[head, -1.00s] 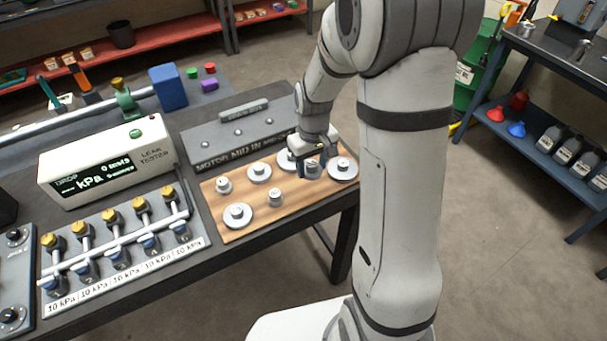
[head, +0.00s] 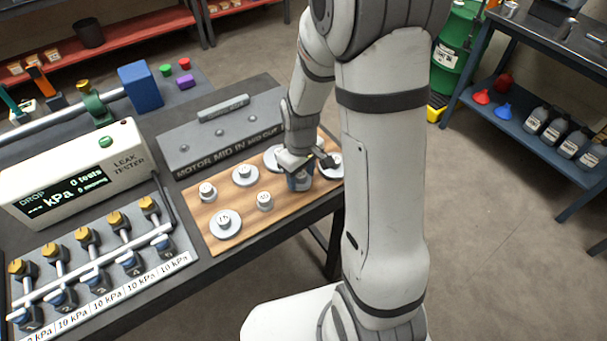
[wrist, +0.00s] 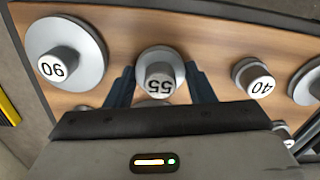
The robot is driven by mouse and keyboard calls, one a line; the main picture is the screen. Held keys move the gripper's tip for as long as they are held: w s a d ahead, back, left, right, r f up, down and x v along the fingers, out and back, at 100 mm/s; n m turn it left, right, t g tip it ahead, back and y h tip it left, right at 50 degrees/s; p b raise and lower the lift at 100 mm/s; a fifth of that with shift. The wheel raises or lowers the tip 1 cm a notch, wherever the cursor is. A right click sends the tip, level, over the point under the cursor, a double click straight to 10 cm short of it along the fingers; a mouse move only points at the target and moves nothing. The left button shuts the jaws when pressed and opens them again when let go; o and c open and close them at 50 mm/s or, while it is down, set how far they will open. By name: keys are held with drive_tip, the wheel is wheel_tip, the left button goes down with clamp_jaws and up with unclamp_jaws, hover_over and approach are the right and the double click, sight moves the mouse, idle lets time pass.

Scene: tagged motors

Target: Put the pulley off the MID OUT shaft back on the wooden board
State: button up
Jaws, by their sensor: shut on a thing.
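The wooden board (head: 240,202) lies on the bench, with several grey pulleys standing on it. My gripper (head: 303,180) is over the right part of the board. In the wrist view my gripper (wrist: 160,85) is shut on a small grey pulley marked 55 (wrist: 160,62), one finger on each side. This pulley is low over the board; I cannot tell whether it touches. The grey motor block (head: 190,150) labelled MOTOR MID IN and MID OUT stands behind the board. My arm hides part of that label. No pulley shows on its visible shafts.
A wide pulley marked 90 (wrist: 66,50) and a small one marked 40 (wrist: 255,78) flank the held pulley. Another pulley (head: 331,168) sits at the board's right end. The leak tester (head: 75,185) and a valve manifold (head: 100,262) stand to the left.

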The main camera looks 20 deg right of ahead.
drive_tip(key=shift+f, duration=0.25)
drive_tip(key=shift+f, duration=0.25)
drive_tip(key=o, duration=1)
drive_tip(key=shift+r, duration=0.1)
drive_tip(key=shift+o, duration=0.2)
